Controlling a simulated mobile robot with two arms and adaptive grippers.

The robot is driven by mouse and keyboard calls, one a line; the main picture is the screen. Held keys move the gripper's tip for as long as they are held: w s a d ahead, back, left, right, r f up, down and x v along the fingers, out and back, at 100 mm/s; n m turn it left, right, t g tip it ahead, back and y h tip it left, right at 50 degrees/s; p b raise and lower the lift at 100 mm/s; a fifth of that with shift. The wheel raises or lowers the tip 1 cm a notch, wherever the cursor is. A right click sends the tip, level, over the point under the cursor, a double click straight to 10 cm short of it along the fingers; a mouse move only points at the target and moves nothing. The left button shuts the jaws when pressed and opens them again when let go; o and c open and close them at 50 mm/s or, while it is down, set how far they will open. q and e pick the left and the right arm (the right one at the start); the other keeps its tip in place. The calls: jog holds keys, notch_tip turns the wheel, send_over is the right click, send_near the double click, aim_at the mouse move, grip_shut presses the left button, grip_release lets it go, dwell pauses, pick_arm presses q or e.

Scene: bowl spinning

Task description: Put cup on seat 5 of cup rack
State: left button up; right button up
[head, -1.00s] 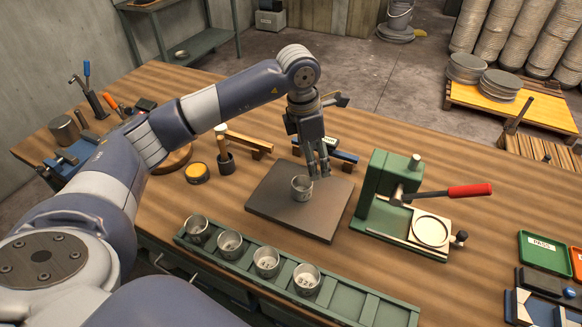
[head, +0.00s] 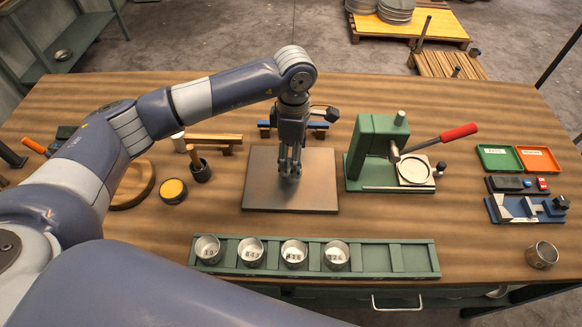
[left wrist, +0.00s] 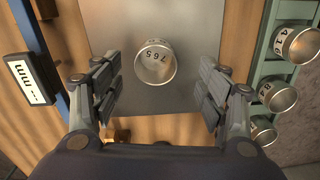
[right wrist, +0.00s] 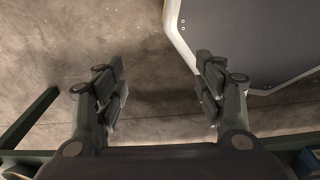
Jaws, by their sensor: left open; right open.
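A metal cup (left wrist: 155,62) with dark digits stands on the grey plate (head: 310,195). My left gripper (head: 289,170) is over the plate and hides most of this cup in the head view. In the left wrist view its fingers (left wrist: 160,95) are open, one on each side of the cup, with gaps. The green cup rack (head: 429,260) lies along the table's front. Cups, such as this one (head: 336,257), fill its left seats. The fifth seat from the left (head: 373,258) and the end seat are empty. My right gripper (right wrist: 162,92) is open and empty above the floor.
A green press (head: 372,150) with a red-handled lever stands right of the plate. Another metal cup (head: 542,255) stands at the table's right front.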

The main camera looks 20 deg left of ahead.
aim_at(288, 180)
pick_arm(q)
jog(key=shift+a+f+p, duration=0.15)
jog(key=shift+f+p, duration=0.2)
jog(key=shift+f, duration=0.15)
notch_tip(288, 180, down, 5)
jog(key=shift+w+r+p, duration=0.15)
jog(key=shift+r+p, duration=0.05)
jog(key=shift+p, duration=1)
jog(key=shift+a, duration=0.1)
pick_arm(e)
jog(key=a+r, duration=0.2)
jog(key=r, duration=0.1)
jog(key=shift+s+r, duration=0.1)
jog(key=shift+s, duration=0.05)
pick_arm(q)
jog(key=c, duration=1.1)
jog(key=shift+c, duration=0.5)
pick_arm(e)
jog(key=shift+d, duration=0.6)
pick_arm(q)
jog(key=shift+r, duration=0.1)
